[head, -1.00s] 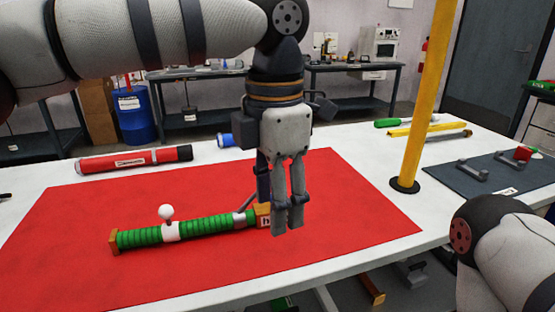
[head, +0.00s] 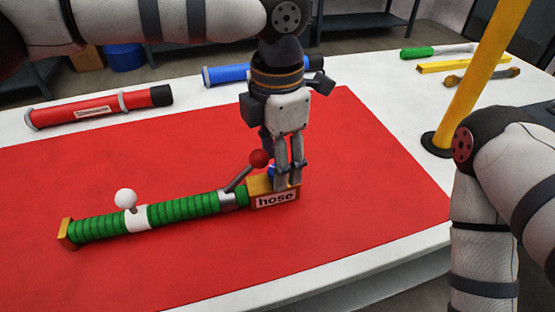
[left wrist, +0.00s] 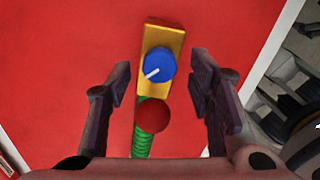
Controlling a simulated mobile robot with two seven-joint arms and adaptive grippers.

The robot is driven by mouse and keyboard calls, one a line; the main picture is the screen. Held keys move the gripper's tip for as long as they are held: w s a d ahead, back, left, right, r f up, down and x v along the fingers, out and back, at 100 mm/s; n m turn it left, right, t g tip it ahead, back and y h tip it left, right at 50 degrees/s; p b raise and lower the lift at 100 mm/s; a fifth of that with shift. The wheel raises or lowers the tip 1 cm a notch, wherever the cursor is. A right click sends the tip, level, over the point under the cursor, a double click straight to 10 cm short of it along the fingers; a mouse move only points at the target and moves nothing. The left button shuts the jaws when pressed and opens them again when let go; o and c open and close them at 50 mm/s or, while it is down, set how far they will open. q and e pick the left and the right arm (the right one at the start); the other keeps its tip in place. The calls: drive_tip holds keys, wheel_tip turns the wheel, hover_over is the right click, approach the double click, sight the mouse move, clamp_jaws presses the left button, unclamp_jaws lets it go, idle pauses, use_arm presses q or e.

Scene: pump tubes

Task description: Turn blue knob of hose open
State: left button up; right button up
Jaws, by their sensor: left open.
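The green ribbed hose (head: 185,209) lies on the red mat (head: 340,240). Its yellow end block (head: 272,190) carries a white label reading "hose". The blue knob (left wrist: 158,67) sits on this block with a white pointer line; in the head view it is mostly hidden by the left gripper's fingers. A red ball lever (head: 258,158) stands beside the block and shows below the knob in the left wrist view. My left gripper (head: 288,184) points down at the block, fingers open, one on each side of the knob in the left wrist view. Contact cannot be told.
A white ball lever (head: 125,199) stands on the hose's left part. A red tube (head: 100,108) and a blue tube (head: 228,74) lie behind the mat. A yellow pole (head: 480,80) stands at right, near my right arm. The mat's front is clear.

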use_arm(q)
drive_tip(key=shift+f, duration=0.45)
clamp_jaws()
drive_tip(key=shift+r+m+p, duration=0.2)
drive_tip(key=shift+m+p, duration=0.1)
drive_tip(key=shift+m, duration=0.3)
drive_tip(key=shift+f, duration=0.2)
unclamp_jaws()
wheel_tip(320, 180, up, 12)
